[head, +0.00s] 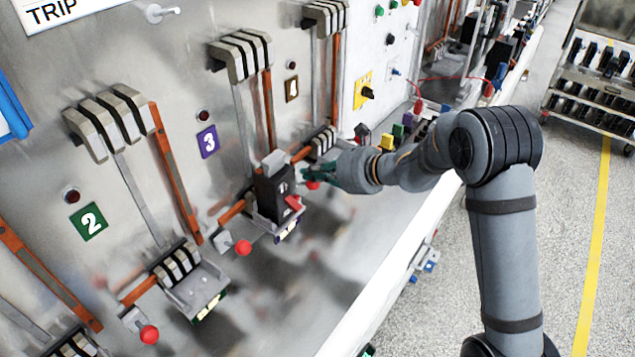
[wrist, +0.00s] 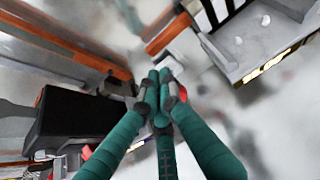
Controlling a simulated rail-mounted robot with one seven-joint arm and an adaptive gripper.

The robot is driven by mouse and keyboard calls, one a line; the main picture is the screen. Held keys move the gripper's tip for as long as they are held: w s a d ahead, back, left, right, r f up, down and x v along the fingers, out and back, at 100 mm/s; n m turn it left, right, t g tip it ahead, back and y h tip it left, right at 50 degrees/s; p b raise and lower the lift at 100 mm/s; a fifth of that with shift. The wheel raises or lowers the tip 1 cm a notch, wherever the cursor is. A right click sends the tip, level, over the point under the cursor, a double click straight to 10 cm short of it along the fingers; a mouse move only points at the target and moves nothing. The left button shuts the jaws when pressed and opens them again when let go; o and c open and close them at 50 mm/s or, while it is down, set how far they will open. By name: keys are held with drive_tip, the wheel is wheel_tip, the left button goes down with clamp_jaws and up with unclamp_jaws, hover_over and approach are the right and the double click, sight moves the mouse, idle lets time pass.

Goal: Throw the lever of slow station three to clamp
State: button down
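Station three has a purple "3" plate (head: 208,141) on the panel. A black breaker (head: 275,195) with a red handle sits in the fixture below it; it also shows in the wrist view (wrist: 75,115). One red-knobbed lever (head: 243,247) stands left of this fixture. Another red knob (head: 312,184) lies right of it, close to my gripper (head: 308,175). I cannot tell which lever belongs to station three. In the wrist view my gripper's teal fingers (wrist: 160,82) are together at the tips, beside a pale lever block (wrist: 172,66). No knob shows between them.
An empty fixture (wrist: 268,48) is at the upper right of the wrist view. Station two, with a green plate (head: 89,221), has an empty fixture (head: 195,290) at the lower left. Orange bars (head: 175,175) run down the panel. A wheeled rack (head: 598,85) stands far right.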

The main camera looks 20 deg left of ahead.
sight(312, 182)
drive_tip(key=shift+d+f+b, duration=0.15)
drive_tip(key=shift+f+b, duration=0.95)
drive_tip(key=shift+d+f+b, duration=0.1)
drive_tip(key=shift+f+b, duration=0.95)
drive_tip(key=shift+b, duration=0.05)
drive_tip(key=shift+r, duration=0.2)
drive_tip(key=shift+a+r+p, duration=0.25)
drive_tip(key=shift+r+p, duration=0.2)
drive_tip(key=shift+p, duration=0.05)
drive_tip(key=p+v, duration=0.1)
drive_tip(key=v, duration=0.6)
drive_tip(key=shift+a+f, duration=0.1)
